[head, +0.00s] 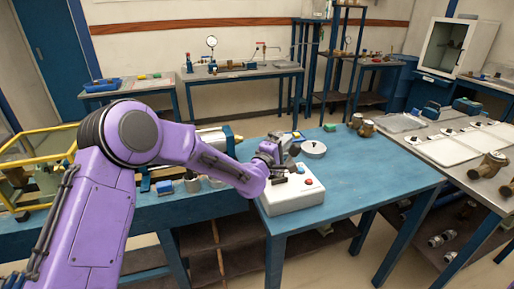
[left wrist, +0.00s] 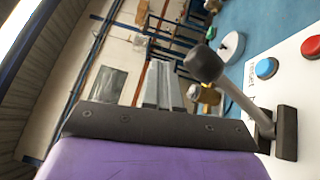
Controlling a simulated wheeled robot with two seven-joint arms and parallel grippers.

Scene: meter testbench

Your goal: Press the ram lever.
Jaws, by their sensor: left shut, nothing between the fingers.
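A white control box (head: 293,194) stands on the blue table, with a blue button (left wrist: 266,68) and a red button (left wrist: 311,47) on top. The ram lever (left wrist: 258,118) rises at a slant from a dark base on this box and ends in a black knob (left wrist: 203,63). My left gripper (head: 272,150) is above the box, close to the lever. In the left wrist view its grey fingers (left wrist: 161,80) are together and empty, to the left of the knob. Whether they touch the lever cannot be told. My right gripper is not in view.
A round white piece (head: 314,149) lies behind the box, with brass fittings (head: 362,126) farther back on the blue table (head: 375,178). The table is clear to the right of the box. A side bench (head: 437,152) holds white panels and more fittings.

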